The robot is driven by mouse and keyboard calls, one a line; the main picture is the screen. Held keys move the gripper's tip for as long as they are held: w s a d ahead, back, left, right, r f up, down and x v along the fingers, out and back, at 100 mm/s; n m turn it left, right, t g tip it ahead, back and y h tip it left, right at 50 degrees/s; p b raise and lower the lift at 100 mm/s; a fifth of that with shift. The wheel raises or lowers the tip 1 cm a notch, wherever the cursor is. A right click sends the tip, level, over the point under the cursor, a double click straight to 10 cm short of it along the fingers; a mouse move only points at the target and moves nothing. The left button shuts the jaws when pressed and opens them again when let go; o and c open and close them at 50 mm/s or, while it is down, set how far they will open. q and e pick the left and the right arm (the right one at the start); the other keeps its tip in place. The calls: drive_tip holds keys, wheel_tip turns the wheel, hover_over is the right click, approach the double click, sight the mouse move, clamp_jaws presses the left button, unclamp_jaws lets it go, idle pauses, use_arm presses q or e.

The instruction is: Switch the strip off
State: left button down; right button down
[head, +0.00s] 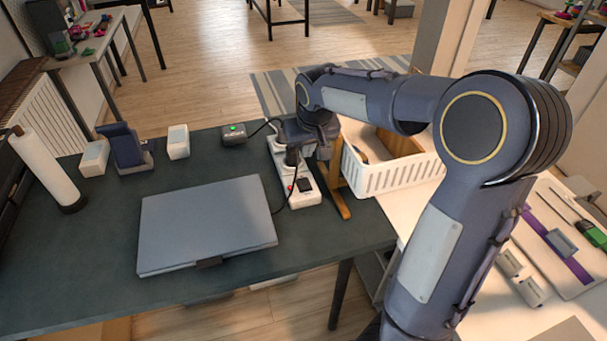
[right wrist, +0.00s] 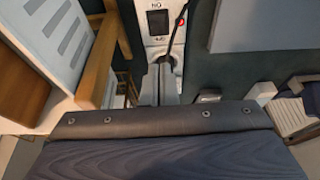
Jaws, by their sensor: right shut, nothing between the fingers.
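The white power strip (head: 309,199) lies on the dark desk, right of the closed laptop. Its near end has a black switch (head: 305,185) and a red light (head: 291,187). The right wrist view shows the strip (right wrist: 150,50) with the black switch (right wrist: 157,22) and red light (right wrist: 181,21) at the top. My right gripper (head: 292,161) is over the strip, its fingers (right wrist: 166,88) shut and empty, just beyond the switch in the head view. I cannot tell whether the fingertips touch the strip. The gripper hides the strip's middle. My left gripper is not in view.
A grey laptop (head: 205,225) lies left of the strip; a dark cable (head: 279,208) runs between them. A black box with a green light (head: 234,133) is wired near the strip's far end. A white basket (head: 392,180) and wooden stand (head: 340,200) are close on the right.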

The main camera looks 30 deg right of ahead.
sight(303, 181)
drive_tip(key=x, duration=1.1)
drive_tip(key=shift+s+f, duration=0.3)
drive_tip(key=shift+f, duration=0.2)
drive_tip(key=shift+f+b, duration=0.1)
drive_tip(key=shift+b, duration=0.2)
drive_tip(key=shift+f+b, duration=0.35)
drive_tip(key=shift+f, duration=0.1)
drive_tip(key=shift+r, duration=0.25)
drive_tip(key=shift+s+f, duration=0.1)
